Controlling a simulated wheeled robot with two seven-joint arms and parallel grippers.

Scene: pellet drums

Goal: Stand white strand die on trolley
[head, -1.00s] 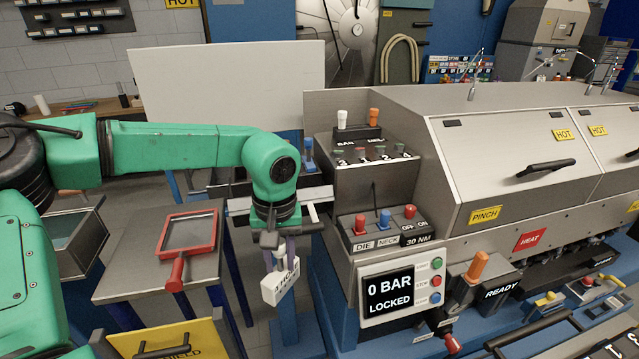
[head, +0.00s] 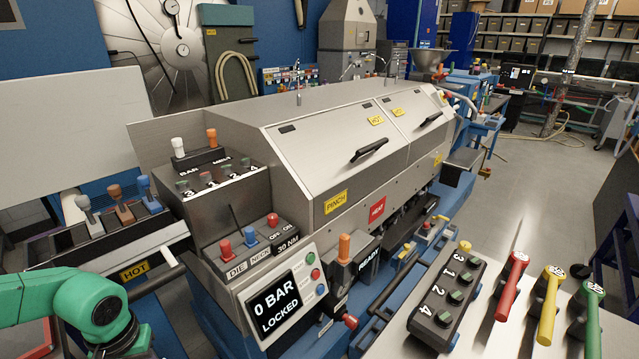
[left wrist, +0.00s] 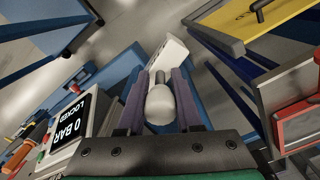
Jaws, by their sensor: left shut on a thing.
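My left gripper (left wrist: 162,100) is shut on the white strand die (left wrist: 172,55), seen in the left wrist view. The die is a white block with dark marking, and its rounded pale knob (left wrist: 160,105) sits between the purple fingers. It hangs clear above the floor. In the head view only my green left arm shows at the lower left; the gripper and die are out of that frame. I cannot tell for sure which surface is the trolley; a light-topped stand (head: 480,335) is at the lower right. My right gripper is not in view.
The steel machine (head: 330,150) fills the middle, with a screen (head: 278,305) reading 0 BAR LOCKED. Grey, brown and blue handles stand on a rack (head: 70,240) near a HOT label. The stand holds a numbered block (head: 447,300) and red, yellow and green handles. Open floor lies at right.

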